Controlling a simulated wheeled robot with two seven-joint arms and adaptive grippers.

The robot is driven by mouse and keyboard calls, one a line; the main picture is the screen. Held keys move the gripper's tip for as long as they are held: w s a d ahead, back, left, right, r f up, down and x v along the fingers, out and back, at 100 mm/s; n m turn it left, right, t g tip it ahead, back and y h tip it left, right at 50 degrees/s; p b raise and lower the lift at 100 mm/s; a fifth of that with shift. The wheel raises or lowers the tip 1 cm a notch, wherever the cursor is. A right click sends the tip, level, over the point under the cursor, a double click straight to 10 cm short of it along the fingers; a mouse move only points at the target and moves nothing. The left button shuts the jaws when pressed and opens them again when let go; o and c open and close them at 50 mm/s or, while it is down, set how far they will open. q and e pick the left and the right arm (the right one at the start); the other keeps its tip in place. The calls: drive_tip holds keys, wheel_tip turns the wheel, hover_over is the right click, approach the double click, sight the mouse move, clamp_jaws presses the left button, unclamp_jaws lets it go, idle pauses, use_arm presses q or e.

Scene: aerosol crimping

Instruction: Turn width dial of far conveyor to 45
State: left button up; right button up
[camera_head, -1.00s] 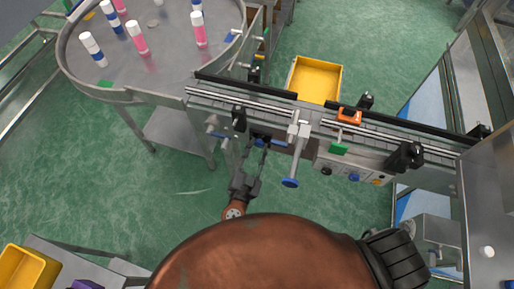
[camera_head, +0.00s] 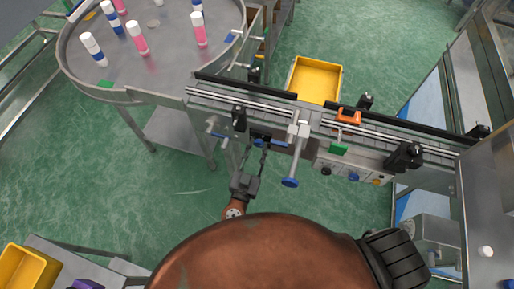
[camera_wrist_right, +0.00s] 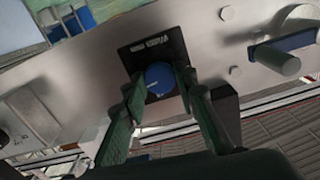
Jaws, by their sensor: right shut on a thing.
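The far conveyor (camera_head: 400,138) runs across the upper middle of the head view. Its blue dial (camera_wrist_right: 160,80) sits on a black plate (camera_wrist_right: 148,52) in the right wrist view, with white lettering too small to read surely. My right gripper (camera_head: 262,152) reaches up to the conveyor's near side in the head view. In the right wrist view its fingers lie on both sides of the dial, shut on it. The dial's scale reading cannot be made out. My left gripper is not in view.
A blue-ended handle (camera_head: 290,182) projects from the conveyor just right of my gripper. A control box (camera_head: 352,172) with knobs is further right. A round table (camera_head: 120,75) with pink and blue bottles stands at left. A yellow bin (camera_head: 315,80) lies behind the conveyor.

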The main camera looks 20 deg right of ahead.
drive_tip(key=n+p, duration=0.1)
drive_tip(key=n, duration=0.4)
drive_tip(key=shift+r+n+p, duration=0.15)
drive_tip(key=shift+n+p, duration=0.15)
drive_tip(key=shift+n, duration=0.1)
drive_tip(key=n+p, duration=0.1)
drive_tip(key=n, duration=0.1)
drive_tip(key=shift+n, duration=0.3)
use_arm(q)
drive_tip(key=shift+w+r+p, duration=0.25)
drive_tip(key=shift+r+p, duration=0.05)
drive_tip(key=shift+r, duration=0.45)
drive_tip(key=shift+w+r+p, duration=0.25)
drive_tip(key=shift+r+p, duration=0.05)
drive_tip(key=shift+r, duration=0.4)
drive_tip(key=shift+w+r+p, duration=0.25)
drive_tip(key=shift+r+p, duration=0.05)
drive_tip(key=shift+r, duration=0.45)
use_arm(e)
drive_tip(key=shift+n, duration=1.9)
drive_tip(key=o, duration=1.2)
drive_tip(key=shift+c, duration=0.2)
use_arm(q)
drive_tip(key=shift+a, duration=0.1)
use_arm(e)
drive_tip(key=v, duration=0.7)
drive_tip(key=shift+s+a, duration=0.2)
drive_tip(key=shift+s, duration=0.05)
